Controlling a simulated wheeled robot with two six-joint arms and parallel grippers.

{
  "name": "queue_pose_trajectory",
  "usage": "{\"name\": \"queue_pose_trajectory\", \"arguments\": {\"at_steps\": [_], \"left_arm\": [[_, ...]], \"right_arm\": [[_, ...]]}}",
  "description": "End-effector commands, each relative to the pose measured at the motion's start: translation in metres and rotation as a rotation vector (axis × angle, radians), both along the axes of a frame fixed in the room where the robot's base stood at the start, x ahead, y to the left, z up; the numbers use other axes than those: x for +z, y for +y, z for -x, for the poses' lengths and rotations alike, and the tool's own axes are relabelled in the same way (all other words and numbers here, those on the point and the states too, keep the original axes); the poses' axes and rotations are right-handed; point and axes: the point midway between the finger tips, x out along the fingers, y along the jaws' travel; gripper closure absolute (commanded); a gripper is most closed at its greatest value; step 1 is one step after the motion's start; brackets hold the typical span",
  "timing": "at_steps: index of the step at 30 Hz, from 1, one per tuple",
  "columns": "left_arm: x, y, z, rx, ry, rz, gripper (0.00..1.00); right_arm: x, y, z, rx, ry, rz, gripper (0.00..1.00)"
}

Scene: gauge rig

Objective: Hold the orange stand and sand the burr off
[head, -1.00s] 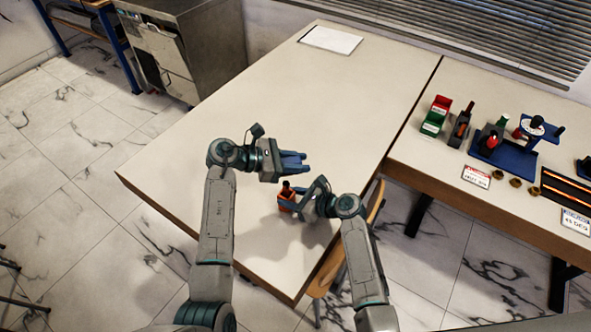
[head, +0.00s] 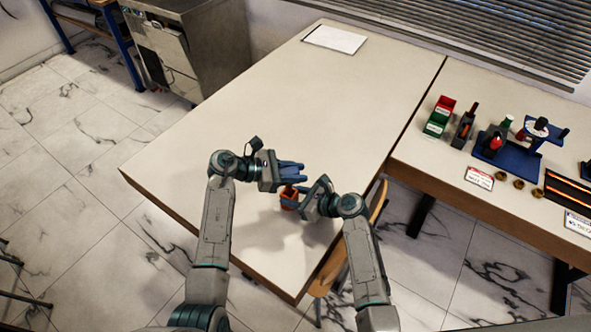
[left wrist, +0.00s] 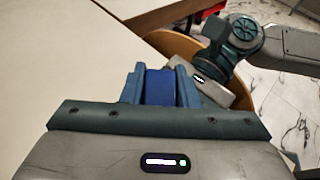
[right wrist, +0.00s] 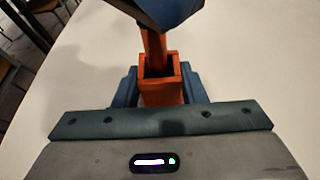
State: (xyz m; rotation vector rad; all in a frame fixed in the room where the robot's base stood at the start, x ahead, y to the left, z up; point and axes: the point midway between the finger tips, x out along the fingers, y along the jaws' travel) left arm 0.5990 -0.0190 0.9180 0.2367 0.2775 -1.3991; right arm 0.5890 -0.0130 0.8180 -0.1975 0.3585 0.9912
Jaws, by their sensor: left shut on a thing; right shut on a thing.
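The orange stand (head: 288,203) is at the near part of the table, with my right gripper (head: 302,197) shut on it from the right. In the right wrist view the orange stand (right wrist: 160,92) is an open-topped box between the fingers, with a reddish-orange upright piece (right wrist: 154,48) rising from it. My left gripper (head: 291,171) is just above and behind the stand, shut on a blue block (left wrist: 159,87). A dark blue shape (right wrist: 168,12) covers the upright piece's top; I cannot tell whether they touch. The burr is not visible.
A white sheet (head: 335,39) lies at the table's far end. The side bench at right carries a green and red box (head: 439,117), a blue fixture (head: 520,146) and several small brass pieces. A wooden chair (head: 377,205) stands by the table's right edge. Most of the table is clear.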

Motion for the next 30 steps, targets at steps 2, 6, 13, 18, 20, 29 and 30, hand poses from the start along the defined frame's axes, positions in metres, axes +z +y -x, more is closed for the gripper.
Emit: {"name": "queue_pose_trajectory", "arguments": {"at_steps": [2, 6, 13, 18, 20, 29, 30], "left_arm": [[0.0, 0.0001, -0.0001, 0.0, 0.0, 0.0, 1.0], [0.0, 0.0001, -0.0001, 0.0, 0.0, 0.0, 1.0], [-0.0009, 0.0001, -0.0001, 0.0, 0.0, 0.0, 1.0], [-0.0034, 0.0001, -0.0001, 0.0, 0.0, 0.0, 1.0], [-0.0044, 0.0002, -0.0001, 0.0, 0.001, 0.0, 1.0], [-0.0089, 0.0001, -0.0001, -0.001, 0.0, 0.0, 1.0], [-0.0095, 0.0001, -0.0001, -0.001, 0.0, 0.0, 1.0]], "right_arm": [[-0.0018, -0.0003, 0.0008, 0.001, 0.003, 0.002, 0.88], [-0.0018, -0.0003, 0.0008, 0.001, 0.003, 0.002, 0.88], [-0.0018, -0.0003, 0.0009, 0.001, 0.003, 0.002, 0.88], [-0.0019, -0.0004, 0.0009, 0.001, 0.003, 0.002, 0.88], [-0.0019, -0.0004, 0.0009, 0.001, 0.003, 0.002, 0.88], [-0.002, -0.0004, 0.001, 0.001, 0.003, 0.003, 0.88], [-0.002, -0.0004, 0.001, 0.001, 0.003, 0.003, 0.88]]}}
